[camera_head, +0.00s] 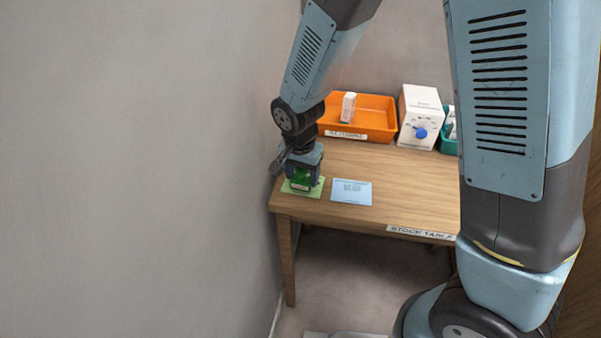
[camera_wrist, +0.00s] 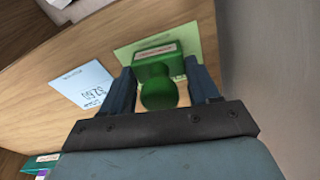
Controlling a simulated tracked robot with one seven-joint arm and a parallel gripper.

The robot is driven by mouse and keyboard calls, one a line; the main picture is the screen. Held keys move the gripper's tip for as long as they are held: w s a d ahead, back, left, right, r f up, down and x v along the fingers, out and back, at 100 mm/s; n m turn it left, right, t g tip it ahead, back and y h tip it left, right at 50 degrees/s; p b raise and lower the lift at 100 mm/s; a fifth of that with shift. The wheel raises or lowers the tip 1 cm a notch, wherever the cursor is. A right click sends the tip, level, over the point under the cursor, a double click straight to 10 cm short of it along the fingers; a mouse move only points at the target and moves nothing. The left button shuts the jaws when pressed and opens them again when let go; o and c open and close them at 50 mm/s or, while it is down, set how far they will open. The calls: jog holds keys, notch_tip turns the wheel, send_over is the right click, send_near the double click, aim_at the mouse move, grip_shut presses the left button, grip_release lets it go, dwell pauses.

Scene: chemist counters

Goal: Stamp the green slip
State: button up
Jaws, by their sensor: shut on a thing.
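My gripper (camera_wrist: 165,88) is shut on a green stamp (camera_wrist: 158,68), with its two fingers on either side of the round green knob. In the head view the stamp (camera_head: 300,184) is upright under my gripper, over the green slip (camera_head: 313,189). The green slip (camera_wrist: 187,38) lies flat on the table near its left front corner, and the stamp hides part of it. I cannot tell whether the stamp's base touches the slip. A blue slip (camera_head: 352,191) lies to the right, also seen in the wrist view (camera_wrist: 85,84).
The wooden table (camera_head: 400,185) is bare right of the blue slip. An orange tray (camera_head: 372,110) with a small white box (camera_head: 348,107) stands at the back. A white box with a blue knob (camera_head: 420,116) and a teal bin (camera_head: 449,145) stand to its right. The wall (camera_head: 150,150) is close at left.

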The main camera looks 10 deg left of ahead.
jog(key=shift+f, duration=0.4)
dwell(1.3)
jog(key=shift+r, duration=3.55)
